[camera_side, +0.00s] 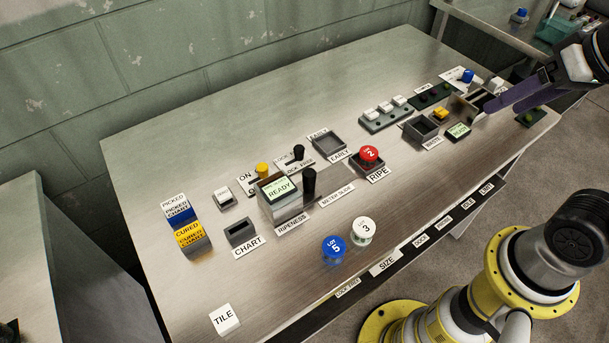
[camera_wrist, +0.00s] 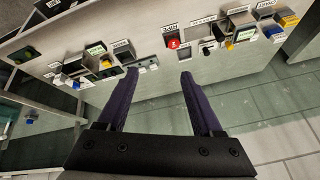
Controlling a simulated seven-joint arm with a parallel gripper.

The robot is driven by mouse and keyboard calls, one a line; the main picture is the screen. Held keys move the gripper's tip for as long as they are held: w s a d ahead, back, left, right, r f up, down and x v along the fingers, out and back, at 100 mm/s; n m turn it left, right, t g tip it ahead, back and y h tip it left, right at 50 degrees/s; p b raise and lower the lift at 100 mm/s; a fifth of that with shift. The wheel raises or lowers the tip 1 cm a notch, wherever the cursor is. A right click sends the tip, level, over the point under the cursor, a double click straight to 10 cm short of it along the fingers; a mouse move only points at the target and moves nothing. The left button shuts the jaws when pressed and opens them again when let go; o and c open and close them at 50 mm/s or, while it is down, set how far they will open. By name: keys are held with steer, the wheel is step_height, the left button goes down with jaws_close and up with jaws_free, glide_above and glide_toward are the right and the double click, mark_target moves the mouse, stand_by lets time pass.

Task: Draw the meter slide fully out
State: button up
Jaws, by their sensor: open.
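The meter is a grey box with a lit READY screen (camera_side: 281,191) behind the RIPENESS label. A black upright handle (camera_side: 309,182) stands at its right side, beside the METER SLIDE label (camera_side: 337,195). I cannot tell how far the slide is drawn. The meter box also shows at the upper right of the wrist view (camera_wrist: 241,20). My gripper (camera_side: 503,113) is open and empty, with purple fingers, over the far right end of the bench, well apart from the meter. Its spread fingers also show in the wrist view (camera_wrist: 159,73).
Behind are a yellow knob (camera_side: 262,170) and a black knob (camera_side: 299,152). A TILE block (camera_side: 225,319) lies front left.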

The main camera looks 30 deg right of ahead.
steer(key=w+a+r+m+g, duration=0.1)
steer(key=w+a+r+m, duration=0.25)
steer(key=w, duration=0.55)
steer(key=m+g, duration=0.1)
steer(key=g, duration=0.4)
glide_above(310, 172)
step_height(310, 172, down, 16)
steer(key=f, duration=0.1)
step_height(310, 172, down, 13)
steer(key=shift+a+r, duration=0.1)
steer(key=shift+c, duration=0.3)
jaws_close()
